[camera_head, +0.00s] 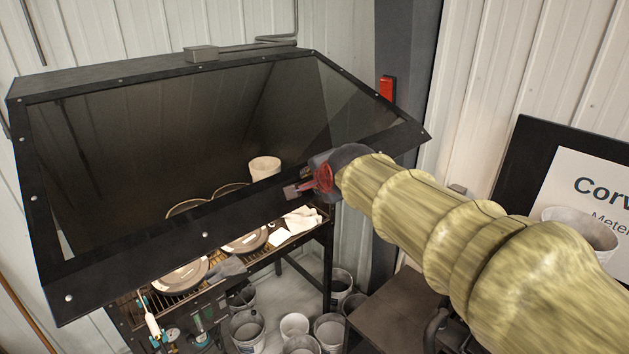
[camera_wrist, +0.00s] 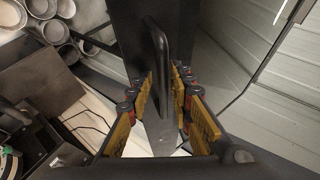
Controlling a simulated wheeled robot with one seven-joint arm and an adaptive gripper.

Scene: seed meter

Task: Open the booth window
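The booth window (camera_head: 200,130) is a dark clear pane in a black frame, tilted over the front of the booth. Its black lower rail (camera_head: 205,226) hangs out above the bench. My gripper (camera_head: 300,188) is at the right part of this rail. In the wrist view, a black bar handle (camera_wrist: 160,50) runs between the two yellow-padded fingers of my gripper (camera_wrist: 163,85). The fingers stand on either side of the handle, apart, with narrow gaps seeming to show. Firm contact is not visible.
Under the window, a bench holds round plates (camera_head: 182,276), a white cloth (camera_head: 302,220) and a white cup (camera_head: 264,168). Several buckets (camera_head: 247,330) stand on the floor below. A dark table (camera_head: 400,310) and a sign board (camera_head: 590,190) are at the right.

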